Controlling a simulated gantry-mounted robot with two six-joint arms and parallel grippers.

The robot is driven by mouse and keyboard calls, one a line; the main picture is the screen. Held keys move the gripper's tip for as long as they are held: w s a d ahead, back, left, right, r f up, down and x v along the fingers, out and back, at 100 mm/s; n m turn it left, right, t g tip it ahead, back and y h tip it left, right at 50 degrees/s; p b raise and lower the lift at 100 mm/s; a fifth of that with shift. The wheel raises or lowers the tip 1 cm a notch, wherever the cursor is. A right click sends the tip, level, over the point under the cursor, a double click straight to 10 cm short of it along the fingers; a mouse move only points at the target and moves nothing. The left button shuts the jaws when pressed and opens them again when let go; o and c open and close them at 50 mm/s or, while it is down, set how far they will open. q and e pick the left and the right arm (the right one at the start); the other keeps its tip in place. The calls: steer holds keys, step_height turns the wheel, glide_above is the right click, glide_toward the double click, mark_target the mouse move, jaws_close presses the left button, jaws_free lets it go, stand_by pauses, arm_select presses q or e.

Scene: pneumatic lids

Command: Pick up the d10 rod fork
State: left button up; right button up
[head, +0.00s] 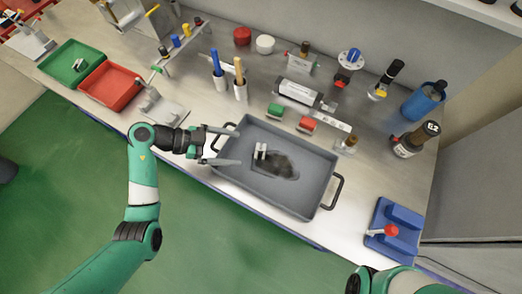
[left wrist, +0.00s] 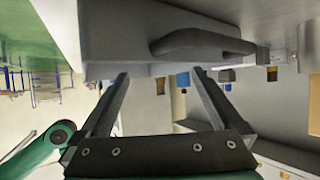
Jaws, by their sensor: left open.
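A small pale metal fork-shaped part (head: 261,151), which looks like the rod fork, stands in the grey tray (head: 322,177), left of its middle beside a dark wet-looking patch. My left gripper (head: 236,147) is open and empty at the tray's left end, its two fingers pointing right toward the part, apart from it. In the left wrist view the open fingers (left wrist: 160,73) have nothing between them, and the tray's dark handle (left wrist: 203,42) shows above them; the fork is not visible there. Part of my right arm shows at the bottom right; its gripper is out of view.
The tray has raised walls and a black handle (head: 334,192) at its right end. A metal cylinder (head: 298,92) and small red and green blocks lie behind it. Red (head: 110,87) and green (head: 71,62) bins stand left, a blue fixture (head: 394,224) right.

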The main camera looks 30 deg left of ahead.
mark_target(256, 151)
arm_select(q)
steer(key=x, duration=0.2)
steer(key=shift+w+d+f, duration=0.1)
steer(key=shift+d, duration=0.1)
steer(key=b+x, duration=0.2)
steer(key=x, duration=0.3)
steer(key=shift+f, duration=0.1)
steer(key=shift+w+d, duration=0.2)
steer(key=shift+d, duration=0.15)
steer(key=shift+c, duration=0.2)
